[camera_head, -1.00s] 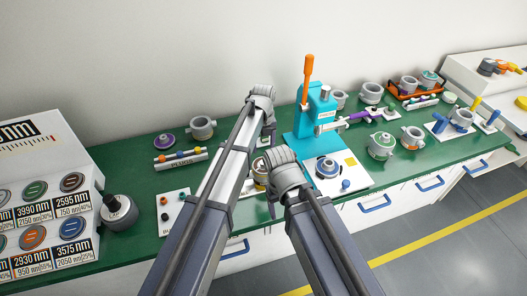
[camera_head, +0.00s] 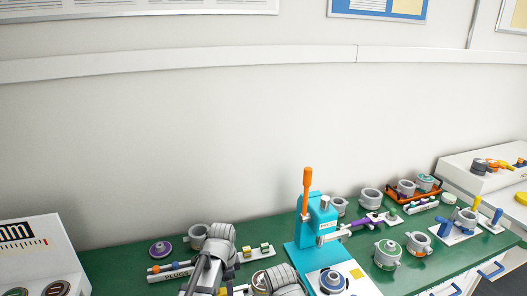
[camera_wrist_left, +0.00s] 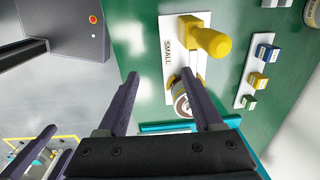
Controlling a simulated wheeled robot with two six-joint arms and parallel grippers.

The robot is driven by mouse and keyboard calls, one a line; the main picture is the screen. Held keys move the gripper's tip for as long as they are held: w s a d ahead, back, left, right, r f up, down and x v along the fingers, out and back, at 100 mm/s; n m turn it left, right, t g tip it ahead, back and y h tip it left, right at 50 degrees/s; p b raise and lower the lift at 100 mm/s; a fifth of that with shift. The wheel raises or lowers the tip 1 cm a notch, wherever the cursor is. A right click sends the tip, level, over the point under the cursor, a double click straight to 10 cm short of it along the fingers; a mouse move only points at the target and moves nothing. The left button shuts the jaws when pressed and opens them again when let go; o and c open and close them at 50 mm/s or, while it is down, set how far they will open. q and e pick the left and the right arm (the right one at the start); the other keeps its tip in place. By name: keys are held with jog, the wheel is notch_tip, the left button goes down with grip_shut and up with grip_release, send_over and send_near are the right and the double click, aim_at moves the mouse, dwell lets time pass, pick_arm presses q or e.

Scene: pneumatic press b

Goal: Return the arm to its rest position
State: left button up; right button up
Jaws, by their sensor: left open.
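In the head view only the upper bends of my arms show, the left arm (camera_head: 218,243) and the right arm (camera_head: 284,278); both grippers are hidden there. In the left wrist view my left gripper (camera_wrist_left: 160,75) is open, with its two dark fingers apart and nothing held. Beyond it lie a white plate marked SMALL (camera_wrist_left: 168,80) with a yellow-knobbed part (camera_wrist_left: 212,40), and a round cup-like part (camera_wrist_left: 183,104) partly behind the right finger. Dark finger-like prongs show at that view's lower left; I cannot tell whether they are my right gripper.
The teal press (camera_head: 318,222) with an orange lever stands on the green bench (camera_head: 125,262). Grey ring pots, a purple-rimmed disc (camera_head: 160,249) and an orange rack (camera_head: 398,194) stand around it. A white display box (camera_head: 35,255) is at the left.

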pick_arm(q)
jog(key=s+a+n, duration=0.6)
jog(key=s+n, duration=0.4)
jog(key=n, duration=0.5)
jog(key=s+d+f+m+y+b, duration=0.1)
jog(key=s+d+m, duration=0.3)
jog(key=d, duration=0.7)
jog(key=shift+s+f+g+b, duration=0.3)
jog(key=shift+s+f+b, duration=0.1)
jog(key=shift+s, duration=0.35)
